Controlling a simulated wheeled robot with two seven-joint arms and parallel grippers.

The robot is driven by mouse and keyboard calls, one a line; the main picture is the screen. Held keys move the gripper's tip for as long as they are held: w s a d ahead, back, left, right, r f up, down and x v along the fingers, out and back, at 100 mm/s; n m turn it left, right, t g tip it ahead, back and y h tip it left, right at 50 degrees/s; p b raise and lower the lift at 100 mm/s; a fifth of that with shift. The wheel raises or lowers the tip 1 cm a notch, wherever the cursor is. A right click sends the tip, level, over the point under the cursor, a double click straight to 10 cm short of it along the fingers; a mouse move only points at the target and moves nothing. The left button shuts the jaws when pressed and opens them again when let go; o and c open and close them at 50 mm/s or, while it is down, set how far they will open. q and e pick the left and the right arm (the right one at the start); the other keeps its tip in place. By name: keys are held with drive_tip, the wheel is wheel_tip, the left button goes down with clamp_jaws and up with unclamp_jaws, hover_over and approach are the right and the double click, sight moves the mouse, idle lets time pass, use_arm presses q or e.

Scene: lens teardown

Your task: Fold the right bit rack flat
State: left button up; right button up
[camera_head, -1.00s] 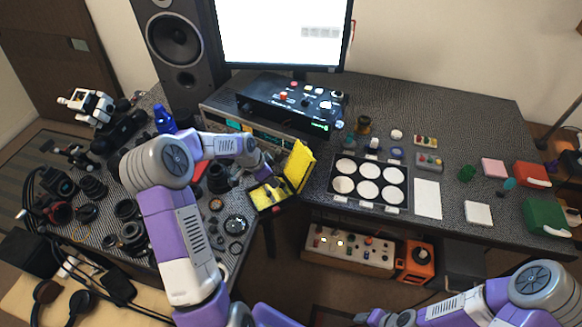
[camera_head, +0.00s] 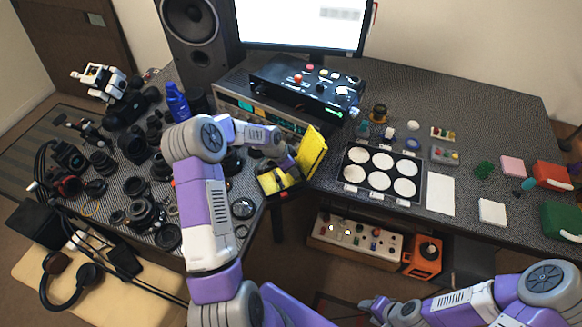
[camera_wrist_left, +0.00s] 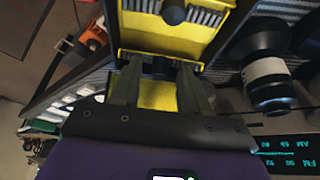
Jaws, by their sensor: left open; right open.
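The yellow bit case stands open at the desk's front edge, with its lid (camera_head: 313,150) raised on the right and its lower half (camera_head: 272,182) holding dark and grey parts. In the left wrist view, rows of grey bits (camera_wrist_left: 214,16) sit in the yellow case, with a dark round knob between them. My left gripper (camera_wrist_left: 160,70) is open over the case, its two fingers apart with yellow between them. I cannot tell whether they touch a rack. The right bit rack cannot be told apart clearly. My right gripper (camera_head: 372,304) is open and empty, low in the head view, away from the desk.
Lenses and rings (camera_head: 140,212) crowd the desk left of the case. A dark lens with a white band (camera_wrist_left: 268,80) is close on the right in the left wrist view. A tray of white discs (camera_head: 349,187) lies right of the case. An amplifier (camera_head: 235,107) stands behind.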

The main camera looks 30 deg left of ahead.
use_arm(q)
clamp_jaws()
drive_tip(key=shift+s+a+f+t+h+b, duration=0.15)
drive_tip(key=shift+s+f+t+h+b, duration=0.25)
drive_tip(key=shift+t+b, duration=0.2)
drive_tip(key=shift+s+a+f+t+h+b, duration=0.1)
drive_tip(key=shift+s+f+t+h+b, duration=0.15)
drive_tip(key=shift+t+h+b, duration=0.35)
drive_tip(key=shift+s+a+f+t+h+b, duration=0.1)
drive_tip(key=shift+s+f+t+h+b, duration=0.2)
drive_tip(key=shift+t+b, duration=0.5)
drive_tip(key=shift+t+h+b, duration=0.3)
drive_tip(key=shift+t+b, duration=0.1)
drive_tip(key=shift+b, duration=0.15)
drive_tip(key=shift+r, duration=0.1)
unclamp_jaws()
drive_tip(key=shift+a, duration=0.1)
drive_tip(key=shift+r, duration=0.1)
drive_tip(key=p+v, duration=0.2)
drive_tip(key=v, duration=0.5)
drive_tip(key=shift+s+a+r, duration=0.1)
drive_tip(key=shift+s+r, duration=0.05)
drive_tip(key=shift+s, duration=0.05)
